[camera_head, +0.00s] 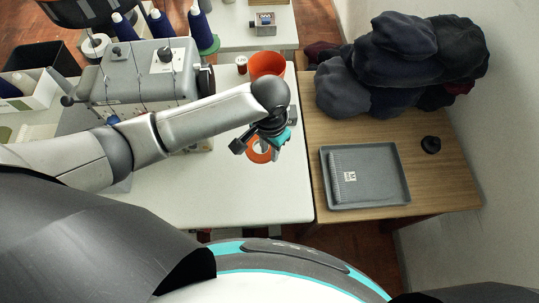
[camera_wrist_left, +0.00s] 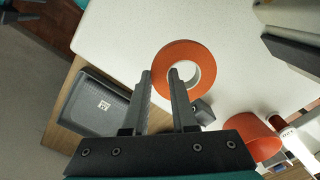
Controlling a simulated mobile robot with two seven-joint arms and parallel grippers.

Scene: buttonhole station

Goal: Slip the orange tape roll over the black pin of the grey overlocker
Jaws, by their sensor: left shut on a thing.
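The orange tape roll (camera_head: 259,160) is a flat ring with a pale inner edge. It also shows in the left wrist view (camera_wrist_left: 208,58). My left gripper (camera_wrist_left: 160,73) is shut on the ring's wall, one finger outside it and one in its hole. In the head view my left gripper (camera_head: 260,142) holds the roll over the white table. The grey overlocker (camera_head: 130,78) stands on the table to the left, partly behind my left arm. I cannot make out its black pin. My right gripper is not in view.
An orange-red bowl (camera_head: 267,63) and a red spool (camera_head: 241,62) stand behind the gripper. Blue thread cones (camera_head: 200,30) stand at the back. A grey tray (camera_head: 395,188), dark caps (camera_head: 400,70) and a small black object (camera_head: 431,144) are on the wooden table. The white table's front is clear.

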